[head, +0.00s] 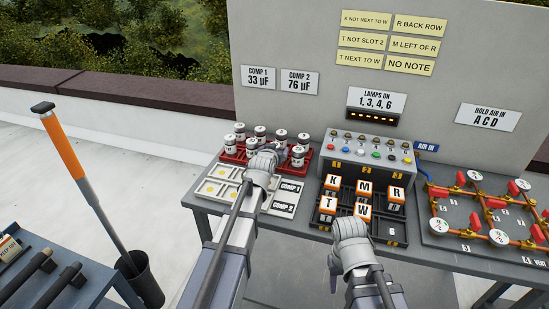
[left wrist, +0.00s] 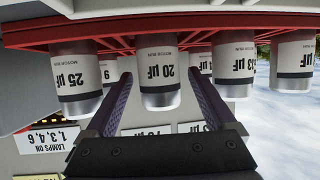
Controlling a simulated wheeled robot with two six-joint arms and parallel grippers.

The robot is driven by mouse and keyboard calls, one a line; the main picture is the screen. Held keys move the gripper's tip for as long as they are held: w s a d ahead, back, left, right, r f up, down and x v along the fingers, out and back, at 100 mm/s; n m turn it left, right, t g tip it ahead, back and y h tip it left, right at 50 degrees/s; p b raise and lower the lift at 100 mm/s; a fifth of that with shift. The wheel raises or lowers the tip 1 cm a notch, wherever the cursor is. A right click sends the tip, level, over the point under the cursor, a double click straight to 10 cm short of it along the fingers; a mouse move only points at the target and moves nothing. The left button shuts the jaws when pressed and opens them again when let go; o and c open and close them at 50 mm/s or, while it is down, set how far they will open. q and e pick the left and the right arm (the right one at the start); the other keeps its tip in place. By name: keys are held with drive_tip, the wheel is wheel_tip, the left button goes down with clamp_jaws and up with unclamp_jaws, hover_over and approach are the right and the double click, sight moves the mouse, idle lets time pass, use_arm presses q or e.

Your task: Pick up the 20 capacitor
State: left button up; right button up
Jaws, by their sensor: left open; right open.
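The 20 µF capacitor (left wrist: 160,78), a white-labelled silver can, shows upside down in the left wrist view, seated in the red rack (left wrist: 120,42). My left gripper (left wrist: 160,88) is open, with one dark finger on each side of this capacitor in the picture. I see no contact, and I cannot tell how deep it sits between the fingers. In the head view my left gripper (head: 268,158) is at the front of the red rack (head: 229,158) and hides part of it; I cannot pick out the 20 there. My right gripper (head: 348,232) is open and empty before the lettered blocks.
The 25 µF capacitor (left wrist: 78,80) and another capacitor (left wrist: 233,70) stand close on either side. A pale tray (head: 212,188) lies in front of the rack. A black crate with lettered blocks (head: 331,184) and brass piping (head: 470,215) are to the right.

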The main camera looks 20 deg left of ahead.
use_arm(q)
clamp_jaws()
idle(0.8)
